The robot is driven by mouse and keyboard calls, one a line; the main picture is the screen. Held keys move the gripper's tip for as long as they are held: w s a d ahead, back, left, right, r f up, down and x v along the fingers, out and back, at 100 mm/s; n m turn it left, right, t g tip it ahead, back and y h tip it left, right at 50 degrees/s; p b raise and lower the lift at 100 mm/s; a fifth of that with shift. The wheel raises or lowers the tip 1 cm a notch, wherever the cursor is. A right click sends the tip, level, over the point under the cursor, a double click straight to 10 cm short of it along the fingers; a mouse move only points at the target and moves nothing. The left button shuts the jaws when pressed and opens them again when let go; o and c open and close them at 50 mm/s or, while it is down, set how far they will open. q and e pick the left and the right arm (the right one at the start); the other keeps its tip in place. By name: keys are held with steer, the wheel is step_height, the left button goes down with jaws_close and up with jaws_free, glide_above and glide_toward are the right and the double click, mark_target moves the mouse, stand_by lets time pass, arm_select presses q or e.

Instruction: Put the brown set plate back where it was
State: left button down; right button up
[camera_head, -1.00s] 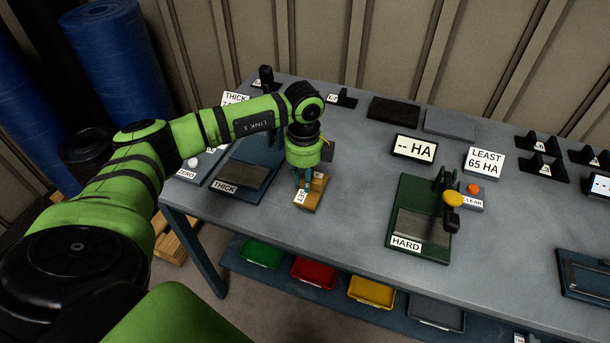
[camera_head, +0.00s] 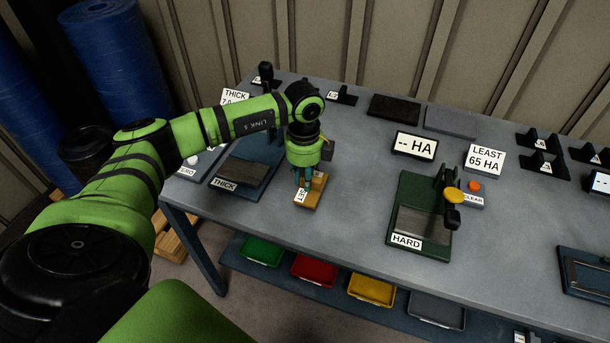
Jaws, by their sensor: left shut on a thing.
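The brown set plate (camera_head: 312,199) is a small tan block with a white label on its near left side. It is at the front middle of the grey table, between the THICK gauge and the HARD gauge. My left gripper (camera_head: 305,182) points down over it and is shut on it. I cannot tell whether the plate touches the table. The gripper hides part of the plate's top. My right gripper is not in view.
The blue THICK gauge (camera_head: 250,172) stands to the left, and the green HARD gauge (camera_head: 409,243) with its yellow-knobbed lever to the right. Dark pads (camera_head: 394,109) lie at the back. Black racks (camera_head: 545,143) stand at the far right. Bare table lies around the plate.

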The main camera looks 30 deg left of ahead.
arm_select(q)
steer(key=shift+f+b, duration=1.65)
steer(key=shift+f, duration=0.6)
steer(key=c, duration=1)
jaws_free()
steer(key=shift+s, duration=0.1)
step_height(320, 180, up, 12)
steer(key=shift+r, duration=0.1)
